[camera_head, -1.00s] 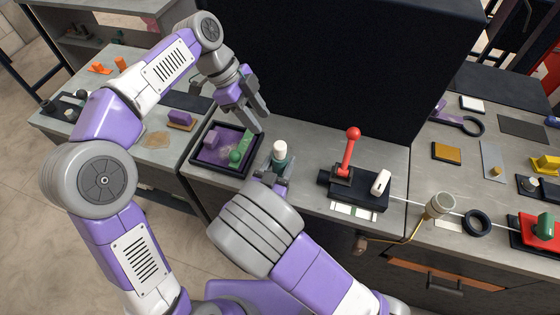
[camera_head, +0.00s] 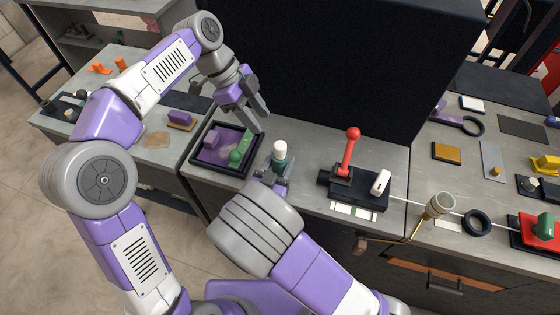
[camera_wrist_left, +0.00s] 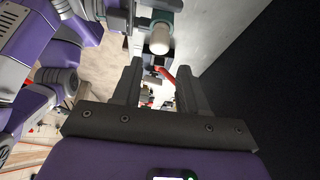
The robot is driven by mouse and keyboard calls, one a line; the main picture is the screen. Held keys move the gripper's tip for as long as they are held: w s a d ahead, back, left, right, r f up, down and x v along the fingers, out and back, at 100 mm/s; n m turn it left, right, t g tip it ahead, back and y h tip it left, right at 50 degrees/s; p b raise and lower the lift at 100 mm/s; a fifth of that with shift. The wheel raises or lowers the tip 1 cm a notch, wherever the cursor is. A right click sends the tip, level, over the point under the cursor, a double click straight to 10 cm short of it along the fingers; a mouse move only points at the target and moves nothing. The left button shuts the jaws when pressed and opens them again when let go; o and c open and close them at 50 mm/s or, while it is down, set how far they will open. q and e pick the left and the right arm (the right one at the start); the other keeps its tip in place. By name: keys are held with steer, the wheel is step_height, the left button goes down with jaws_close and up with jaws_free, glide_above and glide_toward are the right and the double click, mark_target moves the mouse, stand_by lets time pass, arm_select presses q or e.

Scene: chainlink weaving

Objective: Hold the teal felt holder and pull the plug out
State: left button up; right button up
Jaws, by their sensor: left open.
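The teal felt holder (camera_head: 279,160) stands upright at the middle of the head view, with the white plug (camera_head: 280,147) showing at its top. My right gripper (camera_head: 273,172) has its fingers around the holder and appears shut on it; its lower part is hidden by the fingers. My left gripper (camera_head: 256,118) is open and empty, up and to the left of the plug, apart from it. In the left wrist view, the white plug (camera_wrist_left: 160,39) and teal holder (camera_wrist_left: 166,17) show beyond the open left fingers (camera_wrist_left: 160,80).
A black tray (camera_head: 194,160) with purple and green pieces lies left of the holder. A black block with a red lever (camera_head: 350,150) stands to the right. A tall dark panel (camera_head: 310,60) rises behind. Bare counter (camera_head: 315,150) lies between holder and lever.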

steer(key=o, duration=0.4)
steer(key=c, duration=0.4)
arm_select(q)
steer(key=shift+o, duration=1.3)
steer(key=shift+d, duration=0.1)
steer(key=shift+o, duration=0.8)
steer(key=shift+s+d+m+y, duration=0.15)
steer(key=shift+d+m+y, duration=0.1)
steer(key=shift+m+y, duration=0.2)
step_height(320, 180, up, 2)
steer(key=m+t+y, duration=0.2)
steer(key=m+y, duration=0.3)
steer(key=m, duration=0.4)
glide_above(280, 145)
step_height(280, 145, down, 12)
steer(key=shift+r, duration=0.15)
